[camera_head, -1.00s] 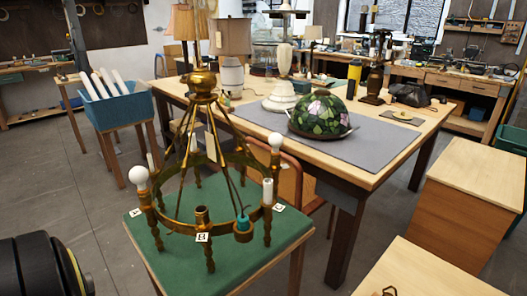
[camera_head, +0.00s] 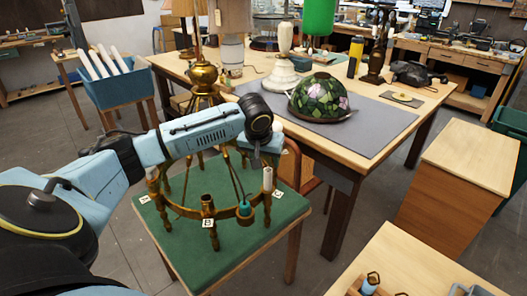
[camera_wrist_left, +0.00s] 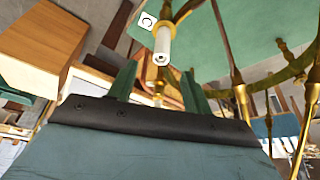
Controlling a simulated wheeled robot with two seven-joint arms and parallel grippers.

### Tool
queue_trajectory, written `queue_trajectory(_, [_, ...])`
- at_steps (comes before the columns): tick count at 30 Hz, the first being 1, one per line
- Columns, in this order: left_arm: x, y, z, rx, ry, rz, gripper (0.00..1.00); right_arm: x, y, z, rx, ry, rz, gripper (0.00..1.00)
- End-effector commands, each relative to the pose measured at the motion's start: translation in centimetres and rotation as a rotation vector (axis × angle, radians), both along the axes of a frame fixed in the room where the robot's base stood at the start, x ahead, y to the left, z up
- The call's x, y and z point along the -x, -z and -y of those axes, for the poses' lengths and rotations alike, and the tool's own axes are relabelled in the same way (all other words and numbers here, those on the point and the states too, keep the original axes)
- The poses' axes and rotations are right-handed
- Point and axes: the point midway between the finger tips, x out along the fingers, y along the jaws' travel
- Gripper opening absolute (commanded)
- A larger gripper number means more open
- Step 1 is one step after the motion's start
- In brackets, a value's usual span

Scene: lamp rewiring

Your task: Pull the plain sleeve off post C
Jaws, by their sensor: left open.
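The chandelier frame (camera_head: 180,209) is a brass ring with posts and stands on a green-topped stand (camera_head: 180,250). The plain white sleeve (camera_head: 267,178) sits upright on the post by the C tag (camera_head: 277,195), at the ring's right. It also shows in the left wrist view (camera_wrist_left: 163,42), beside the C tag (camera_wrist_left: 147,20). My left gripper (camera_head: 268,157) is just above the sleeve in the head view. In the left wrist view, its two fingers (camera_wrist_left: 158,77) are spread and empty, with the sleeve beyond them. My arm hides part of the chandelier's upper frame. My right gripper is not in view.
A teal socket piece (camera_head: 244,208) is on the ring near the B tag (camera_head: 208,223). Behind stands a table with a grey mat (camera_head: 375,120) and a stained-glass shade (camera_head: 320,97). A wooden cabinet (camera_head: 455,170) is at the right.

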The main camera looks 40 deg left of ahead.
Motion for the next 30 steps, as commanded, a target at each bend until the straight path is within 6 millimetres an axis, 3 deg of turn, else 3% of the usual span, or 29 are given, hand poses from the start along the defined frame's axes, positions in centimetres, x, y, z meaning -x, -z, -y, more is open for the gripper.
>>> queue_trajectory(2, [0.1,-0.9,-0.3,-0.002,-0.013,-0.003,0.50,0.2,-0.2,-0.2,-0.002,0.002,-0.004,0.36])
queue_trajectory(5, [0.0,-0.4,-0.5,0.001,-0.020,-0.006,0.50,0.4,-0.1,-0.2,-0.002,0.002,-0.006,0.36])
queue_trajectory(21, [-3.4,8.8,-2.0,0.000,-0.020,-0.004,0.50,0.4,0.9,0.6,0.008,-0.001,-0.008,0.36])
queue_trajectory(30, [-4.4,11.1,-2.5,-0.001,-0.017,-0.003,0.50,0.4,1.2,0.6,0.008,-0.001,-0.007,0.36])
